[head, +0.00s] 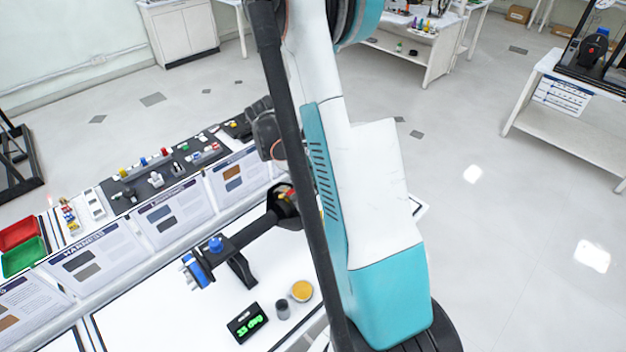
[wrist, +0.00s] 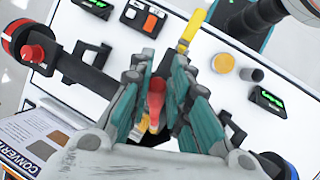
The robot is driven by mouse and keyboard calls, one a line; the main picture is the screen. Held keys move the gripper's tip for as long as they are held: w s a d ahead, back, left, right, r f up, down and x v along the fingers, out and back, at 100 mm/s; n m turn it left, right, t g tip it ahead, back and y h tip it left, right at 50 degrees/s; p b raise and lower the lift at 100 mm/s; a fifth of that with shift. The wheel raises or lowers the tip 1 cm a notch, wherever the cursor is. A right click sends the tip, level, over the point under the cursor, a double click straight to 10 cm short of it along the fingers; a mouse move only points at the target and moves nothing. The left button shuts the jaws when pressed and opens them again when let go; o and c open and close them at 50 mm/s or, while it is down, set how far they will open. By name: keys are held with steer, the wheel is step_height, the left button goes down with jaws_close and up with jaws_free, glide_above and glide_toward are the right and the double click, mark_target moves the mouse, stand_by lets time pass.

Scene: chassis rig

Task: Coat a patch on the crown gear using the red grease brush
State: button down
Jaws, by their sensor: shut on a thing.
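In the wrist view, my gripper (wrist: 155,100) is shut on the red grease brush (wrist: 156,92), whose red handle shows between the teal fingers. A small yellow patch shows just below the red handle. The brush tip is hidden. The brush is over the middle of the dark rig (wrist: 85,72). I cannot make out the crown gear; the fingers cover the rig's middle, so I cannot tell whether the brush touches it. In the head view, the rig (head: 240,240) shows left of my arm, which hides most of the gripper.
A yellow-orange round dish (head: 301,291), a grey cylinder (head: 282,309) and a display reading in green (head: 247,322) stand on the white table. A yellow-handled tool (wrist: 188,32) lies beyond the fingers. Red (head: 19,233) and green (head: 23,257) trays sit at far left.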

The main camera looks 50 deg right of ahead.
steer(key=shift+w+d+b, duration=0.15)
steer(key=shift+d+b, duration=0.45)
steer(key=shift+d, duration=0.1)
steer(key=shift+w+d+b, duration=0.1)
steer(key=shift+d+b, duration=0.45)
steer(key=shift+d, duration=0.1)
stand_by(0.6)
steer(key=a+b, duration=0.1)
steer(key=a, duration=0.4)
steer(key=shift+w+a, duration=0.15)
steer(key=shift+a, duration=0.15)
stand_by(0.5)
